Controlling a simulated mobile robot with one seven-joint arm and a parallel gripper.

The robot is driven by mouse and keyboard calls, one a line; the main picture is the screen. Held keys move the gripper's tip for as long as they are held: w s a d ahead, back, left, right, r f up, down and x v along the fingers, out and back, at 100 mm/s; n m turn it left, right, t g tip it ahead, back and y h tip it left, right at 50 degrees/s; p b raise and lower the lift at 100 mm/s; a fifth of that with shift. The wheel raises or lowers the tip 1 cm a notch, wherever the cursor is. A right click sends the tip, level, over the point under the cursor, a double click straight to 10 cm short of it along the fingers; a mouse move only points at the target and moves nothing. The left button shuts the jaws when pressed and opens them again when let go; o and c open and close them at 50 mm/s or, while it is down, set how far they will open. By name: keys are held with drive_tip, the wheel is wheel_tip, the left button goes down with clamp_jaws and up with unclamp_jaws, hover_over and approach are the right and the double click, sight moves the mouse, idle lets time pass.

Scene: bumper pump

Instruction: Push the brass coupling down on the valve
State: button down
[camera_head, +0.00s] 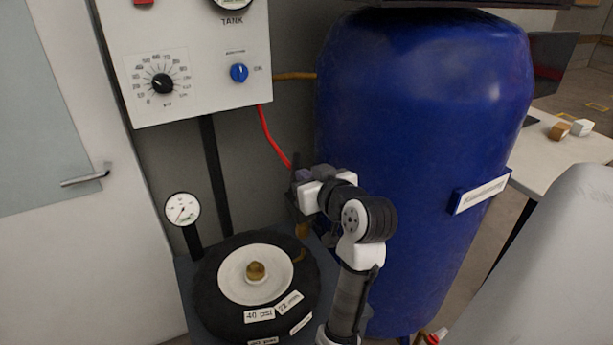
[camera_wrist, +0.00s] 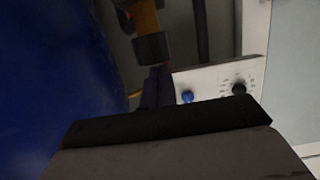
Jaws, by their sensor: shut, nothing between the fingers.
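A brass coupling (camera_head: 302,231) shows just below my gripper in the head view, beside the black tyre (camera_head: 222,300). A small brass-coloured stem (camera_head: 299,256), which looks like the valve, rises from the tyre's right side below it. In the wrist view a yellow-brass piece (camera_wrist: 146,18) with a dark collar (camera_wrist: 151,47) is just beyond the fingertips. My gripper (camera_head: 303,178) is shut and empty, above the coupling; its dark fingers (camera_wrist: 157,85) show in the wrist view. I cannot tell whether they touch the collar, or whether the coupling sits on the valve.
A large blue tank (camera_head: 420,110) stands close on the right. A white panel (camera_head: 205,60) with a dial and a blue knob (camera_head: 239,72) hangs behind. A red hose (camera_head: 270,135) runs down behind my gripper. A round gauge (camera_head: 182,210) stands left of the tyre.

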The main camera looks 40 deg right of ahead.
wheel_tip(320, 180, down, 4)
drive_tip(key=b, duration=0.2)
drive_tip(key=shift+b, duration=0.35)
drive_tip(key=shift+r, duration=0.15)
